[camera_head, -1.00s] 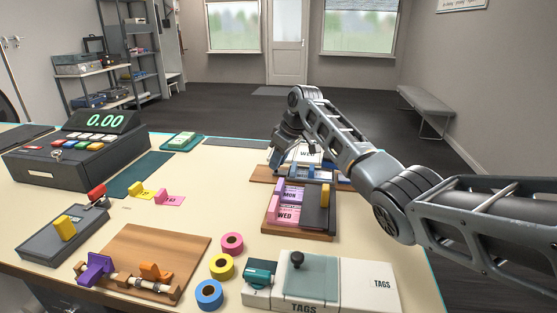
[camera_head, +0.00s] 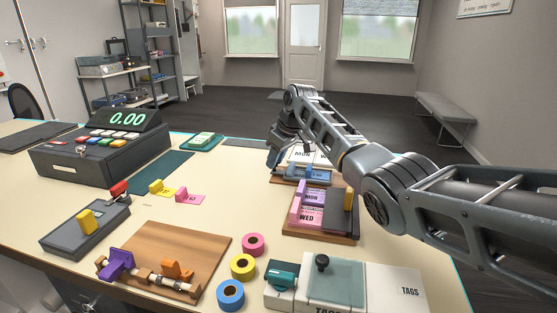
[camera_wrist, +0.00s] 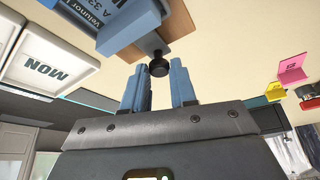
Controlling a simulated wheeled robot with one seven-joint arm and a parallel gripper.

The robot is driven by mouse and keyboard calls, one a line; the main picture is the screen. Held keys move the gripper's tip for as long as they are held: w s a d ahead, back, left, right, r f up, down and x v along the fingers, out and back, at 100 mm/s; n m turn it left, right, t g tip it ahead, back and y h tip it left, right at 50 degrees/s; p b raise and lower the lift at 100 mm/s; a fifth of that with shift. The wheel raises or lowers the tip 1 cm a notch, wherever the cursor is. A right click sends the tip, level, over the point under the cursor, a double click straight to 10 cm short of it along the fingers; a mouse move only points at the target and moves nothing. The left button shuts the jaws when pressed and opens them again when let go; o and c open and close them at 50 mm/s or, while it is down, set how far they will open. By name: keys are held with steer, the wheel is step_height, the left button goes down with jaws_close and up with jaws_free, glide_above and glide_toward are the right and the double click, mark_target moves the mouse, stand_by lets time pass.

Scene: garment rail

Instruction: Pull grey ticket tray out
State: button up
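The grey ticket tray (camera_wrist: 150,42) seems to be the small grey plate with a black knob (camera_wrist: 158,67) in the wrist view. It sticks out from under a blue holder (camera_wrist: 138,25) that carries a printed ticket. In the head view the blue holder (camera_head: 311,174) stands on a wooden base at the far right of the counter; my arm hides part of it. My gripper (camera_wrist: 158,85) is open. Its two blue fingers stand apart with the knob between their tips, and I see no contact.
A wooden tray (camera_head: 318,236) with MON and WED cards lies nearer. A cash register (camera_head: 100,150), a grey block with a yellow handle (camera_head: 85,230), tape rolls (camera_head: 243,267) and a TAGS box (camera_head: 400,290) cover much of the counter.

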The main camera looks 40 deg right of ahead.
steer(key=o, duration=0.4)
steer(key=shift+w+a, duration=0.1)
steer(key=shift+v, duration=3.9)
